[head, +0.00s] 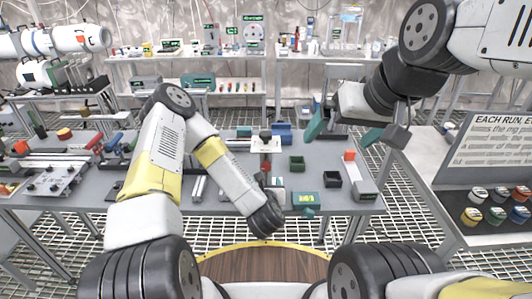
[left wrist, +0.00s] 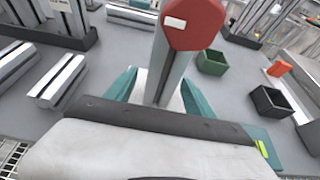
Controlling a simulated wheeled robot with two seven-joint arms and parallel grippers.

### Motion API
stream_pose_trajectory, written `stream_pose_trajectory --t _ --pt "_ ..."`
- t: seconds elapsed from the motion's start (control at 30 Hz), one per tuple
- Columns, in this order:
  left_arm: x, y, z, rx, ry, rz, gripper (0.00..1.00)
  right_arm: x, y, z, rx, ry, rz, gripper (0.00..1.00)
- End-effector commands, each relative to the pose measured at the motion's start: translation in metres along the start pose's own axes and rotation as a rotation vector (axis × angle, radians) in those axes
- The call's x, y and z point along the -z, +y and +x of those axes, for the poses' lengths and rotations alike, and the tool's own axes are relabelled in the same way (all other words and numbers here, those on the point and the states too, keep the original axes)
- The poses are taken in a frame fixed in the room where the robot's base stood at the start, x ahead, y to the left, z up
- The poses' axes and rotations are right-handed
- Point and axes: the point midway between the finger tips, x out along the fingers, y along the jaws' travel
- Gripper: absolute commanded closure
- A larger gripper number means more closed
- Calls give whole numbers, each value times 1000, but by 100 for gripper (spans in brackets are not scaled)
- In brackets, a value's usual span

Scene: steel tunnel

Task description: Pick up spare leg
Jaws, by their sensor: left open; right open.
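An upright grey post with a red cap (left wrist: 190,25) stands between my left gripper's fingers in the left wrist view; I take it to be the spare leg, but no label shows. My left gripper (left wrist: 157,88) is open, with one teal finger on each side of the post; contact cannot be told. In the head view its fingers are mostly hidden by my wrist. My right gripper (head: 345,130) is open and empty, raised above the bench's right part.
Right of the post are a green bin (head: 297,163), a black bin (head: 332,178) and a teal box with a yellow-green display (head: 305,199). Grey bars (left wrist: 60,78) lie to the left. A sign board (head: 490,140) and paint pots stand far right.

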Motion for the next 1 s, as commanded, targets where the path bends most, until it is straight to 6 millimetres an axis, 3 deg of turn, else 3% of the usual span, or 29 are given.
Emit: stream_pose_trajectory --t 0.3,0.57,0.9,1.0 --pt "1 0 43 0 -1 0 38 0 0 0 0 0 0 0" --pt "1 0 47 1 1 1 38 0 0 0 0 0 0 0" --pt "1 -1 47 1 1 1 100 0 0 0 0 0 0 0" --pt "0 -1 47 2 -2 0 100 0 0 0 0 0 0 0"
